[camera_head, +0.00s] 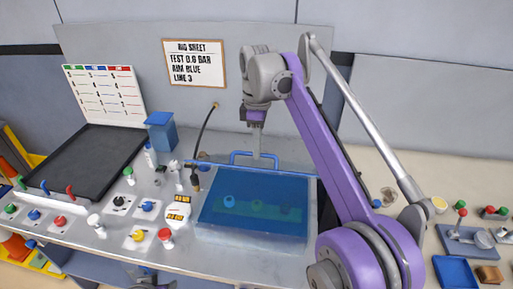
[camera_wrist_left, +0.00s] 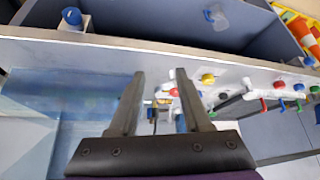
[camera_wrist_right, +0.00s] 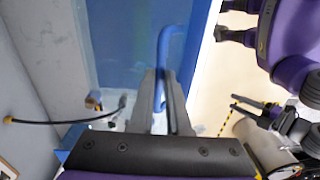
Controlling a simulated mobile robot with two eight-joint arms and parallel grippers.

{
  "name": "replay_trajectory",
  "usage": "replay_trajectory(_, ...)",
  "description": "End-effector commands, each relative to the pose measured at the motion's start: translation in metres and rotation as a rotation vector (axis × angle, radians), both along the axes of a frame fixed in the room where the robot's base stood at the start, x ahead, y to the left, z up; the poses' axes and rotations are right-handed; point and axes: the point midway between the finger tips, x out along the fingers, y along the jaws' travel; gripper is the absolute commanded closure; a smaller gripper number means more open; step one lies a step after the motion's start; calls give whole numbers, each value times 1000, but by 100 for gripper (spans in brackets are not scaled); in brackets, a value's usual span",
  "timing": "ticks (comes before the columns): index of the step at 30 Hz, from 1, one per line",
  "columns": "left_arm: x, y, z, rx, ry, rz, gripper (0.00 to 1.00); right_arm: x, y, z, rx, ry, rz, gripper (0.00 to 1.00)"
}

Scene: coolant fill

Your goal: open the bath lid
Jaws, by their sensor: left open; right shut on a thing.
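The bath lid (camera_head: 255,190) is a translucent blue panel lying about flat over the bath, with round shapes showing dimly beneath it. Its blue bar handle (camera_head: 240,154) stands at the far edge. My right gripper (camera_head: 262,154) reaches down from above and is shut on the handle. In the right wrist view the handle (camera_wrist_right: 166,50) runs between the fingertips (camera_wrist_right: 165,78). My left gripper (camera_wrist_left: 160,78) is open and empty in the left wrist view, with the bench edge and several coloured knobs beyond it.
A black tray (camera_head: 85,160) and a blue box (camera_head: 160,131) stand to the left. Knobs, valves and a dark hose (camera_head: 203,137) are left of the bath. A small blue tray (camera_head: 455,272) lies at right. My right arm covers the area right of the bath.

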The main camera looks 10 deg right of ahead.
Motion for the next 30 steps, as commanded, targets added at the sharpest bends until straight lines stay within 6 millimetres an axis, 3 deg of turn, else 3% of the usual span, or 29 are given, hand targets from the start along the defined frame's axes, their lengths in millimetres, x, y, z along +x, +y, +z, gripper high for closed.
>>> replay_trajectory(1,0,0,0,3,0,-4,63,5,-3,-4,-5,-11,-4,100)
replay_trajectory(7,11,-6,12,121,-30,-174,99,5,-3,-4,-5,-11,-4,100)
replay_trajectory(8,15,-8,16,158,-40,-226,100,5,-3,-4,-5,-11,-4,100)
replay_trajectory(20,74,-60,94,924,-218,-1154,100,5,-3,-4,-5,-11,-5,100)
replay_trajectory(30,107,-132,169,1731,-354,-1839,100,5,-3,-4,-5,-11,-4,100)
